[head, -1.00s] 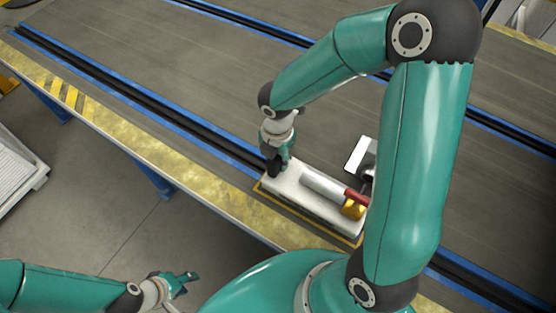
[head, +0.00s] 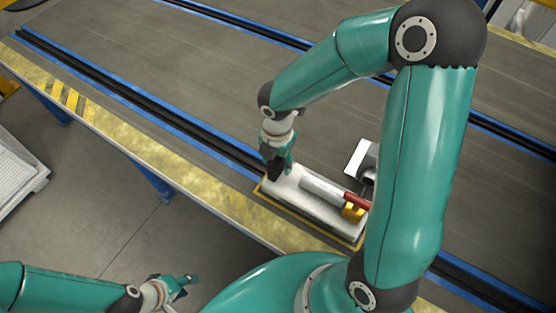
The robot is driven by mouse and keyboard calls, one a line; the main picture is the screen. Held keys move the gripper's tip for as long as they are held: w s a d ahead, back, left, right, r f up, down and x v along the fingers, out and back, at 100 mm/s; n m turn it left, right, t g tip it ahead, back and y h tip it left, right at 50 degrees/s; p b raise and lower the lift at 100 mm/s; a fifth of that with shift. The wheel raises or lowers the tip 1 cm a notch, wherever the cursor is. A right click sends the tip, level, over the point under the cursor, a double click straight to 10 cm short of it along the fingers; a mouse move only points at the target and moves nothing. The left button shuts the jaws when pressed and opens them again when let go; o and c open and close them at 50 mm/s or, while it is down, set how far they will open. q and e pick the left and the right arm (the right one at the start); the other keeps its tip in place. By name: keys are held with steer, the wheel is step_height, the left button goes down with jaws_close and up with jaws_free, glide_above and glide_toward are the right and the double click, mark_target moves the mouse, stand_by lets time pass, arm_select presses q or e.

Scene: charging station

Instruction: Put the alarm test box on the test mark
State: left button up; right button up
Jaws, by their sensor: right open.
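A long white box (head: 303,207), which I take to be the alarm test box, lies on the worktop beside the front blue rail. It bears a silver cylinder (head: 322,190), a red piece (head: 357,201) and a yellow block (head: 352,212). A thin yellow outline (head: 300,222) shows along its near side and left end; it looks like the test mark. My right arm hides the right end. My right gripper (head: 279,176) is open at the box's left end; whether it touches the box is unclear. My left gripper (head: 188,285) is open and empty, low in front of the table.
A white and dark device (head: 362,160) stands just behind the box, partly hidden by my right arm. Blue and black rails (head: 130,95) run along the worktop. The grey surface (head: 190,70) to the back left is clear. A pale ribbed crate (head: 15,170) is at the left.

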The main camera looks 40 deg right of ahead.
step_height(320, 180, up, 10)
steer(key=p, duration=0.2)
steer(key=shift+w+f+p, duration=0.1)
steer(key=shift+f+p, duration=0.05)
steer(key=shift+p, duration=0.2)
steer(key=shift+r, duration=0.6)
